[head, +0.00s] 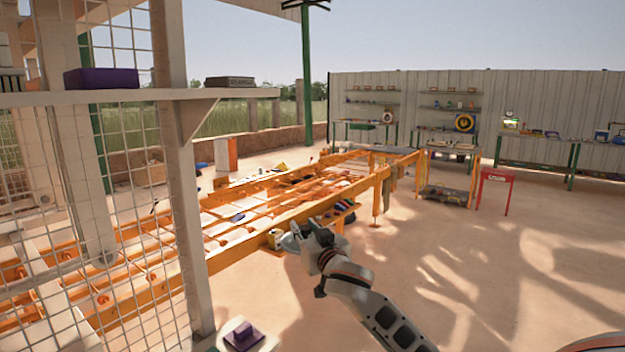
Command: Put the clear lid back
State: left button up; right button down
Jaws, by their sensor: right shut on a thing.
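My right gripper (298,236) is in the middle of the head view, at the end of my white and dark arm that comes in from the lower right. It is shut on a small pale grey-green thing (288,241), mostly hidden by the fingers; I cannot tell whether this is the clear lid. It is held in front of the near side of the long orange frame (250,255). I cannot make out a clear lid elsewhere. My left gripper is not in view.
A post with wire mesh and a shelf (170,95) stands close on the left. The shelf carries a purple case (101,78) and a grey box (230,82). A purple block (244,336) sits low in front. A red stand (495,180) is at right. The floor at right is clear.

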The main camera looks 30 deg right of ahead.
jog(key=s+a+f+n+y, duration=0.35)
jog(key=s+a+f, duration=0.55)
jog(key=s+f, duration=0.35)
jog(key=s+a+f, duration=0.3)
jog(key=s+a, duration=0.6)
jog(key=s, duration=0.2)
jog(key=shift+a+m, duration=0.15)
jog(key=shift+m, duration=0.3)
